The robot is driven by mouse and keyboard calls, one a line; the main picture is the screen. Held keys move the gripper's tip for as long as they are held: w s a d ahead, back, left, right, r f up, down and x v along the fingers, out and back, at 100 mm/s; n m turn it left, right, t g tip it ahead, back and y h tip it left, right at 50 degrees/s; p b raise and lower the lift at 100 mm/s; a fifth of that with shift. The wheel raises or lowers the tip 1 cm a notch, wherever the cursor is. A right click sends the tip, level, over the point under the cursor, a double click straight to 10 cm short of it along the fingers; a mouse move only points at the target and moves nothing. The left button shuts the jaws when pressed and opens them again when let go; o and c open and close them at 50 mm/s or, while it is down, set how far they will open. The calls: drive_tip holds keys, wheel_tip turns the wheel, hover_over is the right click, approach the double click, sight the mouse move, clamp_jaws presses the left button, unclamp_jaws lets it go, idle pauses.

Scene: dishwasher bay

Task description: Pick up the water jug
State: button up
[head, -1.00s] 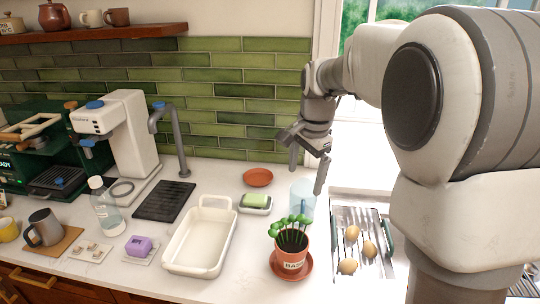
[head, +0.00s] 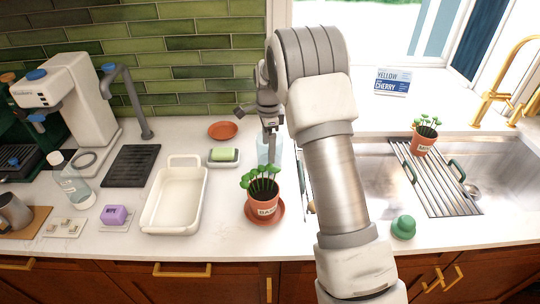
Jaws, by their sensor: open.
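The water jug (head: 262,154) is a clear, bluish vessel standing on the counter. It is behind the basil pot, which hides its lower part, and my arm and gripper cover some of its right side and top. My gripper (head: 257,130) is open, fingers pointing down, over or beside the jug. One finger overlaps the jug in the picture; I cannot tell whether it is inside, in front of or touching it.
A potted basil plant (head: 262,198) stands close in front of the jug. A soap dish (head: 223,161), terracotta saucer (head: 223,130) and white baking dish (head: 172,205) lie to the left. The sink (head: 487,165) with a rack (head: 440,190) is right.

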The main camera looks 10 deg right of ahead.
wheel_tip(320, 180, down, 10)
drive_tip(key=shift+w+d+f+p, duration=0.1)
drive_tip(key=shift+w+f+p, duration=0.1)
drive_tip(key=shift+p, duration=0.75)
clamp_jaws()
